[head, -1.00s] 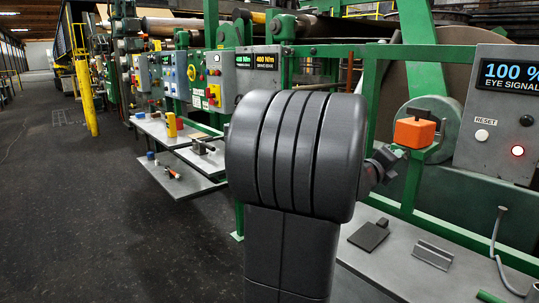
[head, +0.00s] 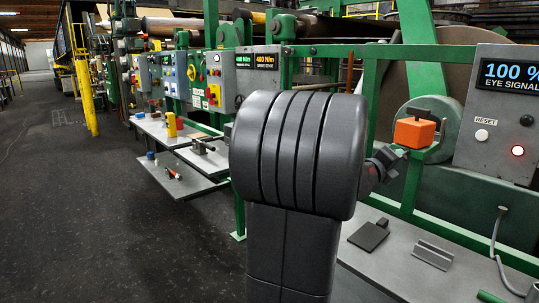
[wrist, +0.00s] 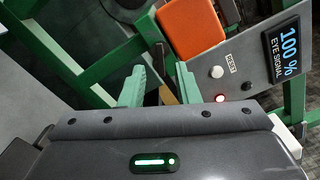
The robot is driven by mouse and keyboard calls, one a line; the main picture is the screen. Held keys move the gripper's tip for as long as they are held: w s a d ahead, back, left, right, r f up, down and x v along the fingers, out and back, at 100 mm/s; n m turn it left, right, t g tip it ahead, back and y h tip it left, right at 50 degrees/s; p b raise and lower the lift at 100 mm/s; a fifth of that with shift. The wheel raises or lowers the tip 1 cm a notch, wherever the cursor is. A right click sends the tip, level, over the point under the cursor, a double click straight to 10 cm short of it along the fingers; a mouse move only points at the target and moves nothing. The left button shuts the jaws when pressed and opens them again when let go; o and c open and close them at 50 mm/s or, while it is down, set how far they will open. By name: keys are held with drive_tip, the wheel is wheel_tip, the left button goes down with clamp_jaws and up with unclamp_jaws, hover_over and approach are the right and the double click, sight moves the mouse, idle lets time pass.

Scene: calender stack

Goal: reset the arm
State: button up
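My arm's large dark grey joint fills the middle of the head view and hides most of what lies behind it. My gripper is mostly hidden there; a dark part of the wrist shows just right of the joint. In the wrist view, my gripper (wrist: 160,82) has two green fingers standing apart. A small tan piece shows in the gap beyond them, and nothing appears clamped. The orange block (head: 414,132) sits on a green bracket, right of my wrist in the head view. It also shows above the fingers in the wrist view (wrist: 190,27).
A grey eye signal panel (head: 497,110) reads 100 % and has a lit red light. A grey shelf (head: 390,270) below holds a dark plate (head: 368,236) and a metal bracket (head: 432,254). Green frame bars run close around the gripper. The floor at left is clear.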

drive_tip(key=w+d+n+p, duration=0.2)
drive_tip(key=n+p, duration=0.1)
drive_tip(key=shift+w+d+r, duration=0.15)
drive_tip(key=shift+d+r, duration=0.15)
drive_tip(key=shift+f+n+p, duration=0.2)
drive_tip(key=shift+n+p, duration=2.9)
drive_tip(key=shift+n, duration=0.7)
